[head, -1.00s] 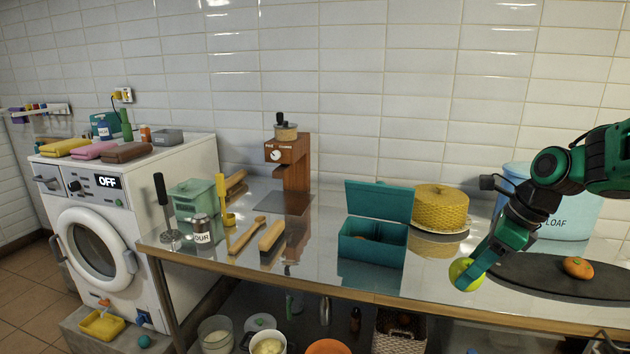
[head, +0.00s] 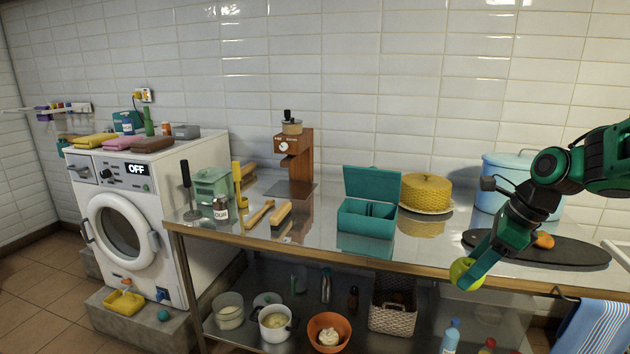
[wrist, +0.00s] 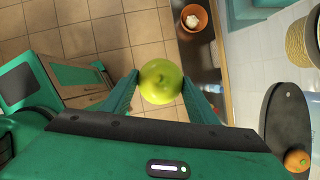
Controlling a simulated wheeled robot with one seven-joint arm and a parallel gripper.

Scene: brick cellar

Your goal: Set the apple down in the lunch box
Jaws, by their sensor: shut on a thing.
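The green apple (head: 461,271) is held between the fingers of my gripper (head: 474,270), which is shut on it. In the wrist view the apple (wrist: 160,81) sits between the two green fingertips, with floor and the counter's front edge beyond it. The teal lunch box (head: 366,222) stands on the metal counter to the left of my gripper in the head view. Its lid (head: 372,182) is raised at the back, and a divider shows inside. The bottoms of its compartments are hidden.
A yellow woven dome (head: 427,190) on a plate stands right of the lunch box. A dark board (head: 570,253) with an orange fruit (head: 544,240) lies at the right, near a pale blue bin (head: 497,172). Brushes (head: 281,213) lie to the left. The counter (head: 320,235) before the box is clear.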

